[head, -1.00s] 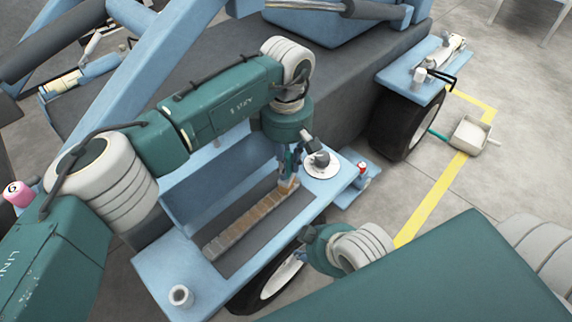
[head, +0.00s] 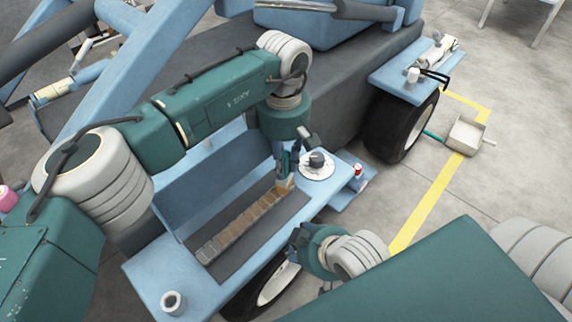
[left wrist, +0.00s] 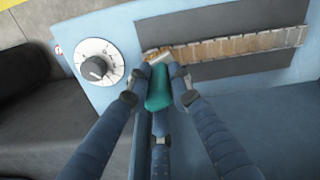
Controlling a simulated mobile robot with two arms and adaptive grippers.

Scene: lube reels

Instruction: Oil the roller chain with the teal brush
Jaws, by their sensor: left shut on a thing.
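The roller chain (head: 240,225), a tan-brown strip of links, lies along a dark mat on the light blue shelf. It also shows in the left wrist view (left wrist: 235,45). My left gripper (head: 281,172) points down over the chain's end nearest the round dial. It is shut on the teal brush (left wrist: 158,88), whose pale bristle end (left wrist: 160,57) is at that end of the chain. I cannot tell whether the bristles touch it. My right gripper (head: 298,243) is low beside the shelf's front edge, above a wheel; its fingers are not clear.
The white dial (head: 317,165) with a black knob stands on the shelf just right of the chain. A pale cup (head: 173,302) stands at the shelf's near left corner. A black wheel (head: 402,125) and a low tray (head: 467,135) are at right. A blue panel rises behind the chain.

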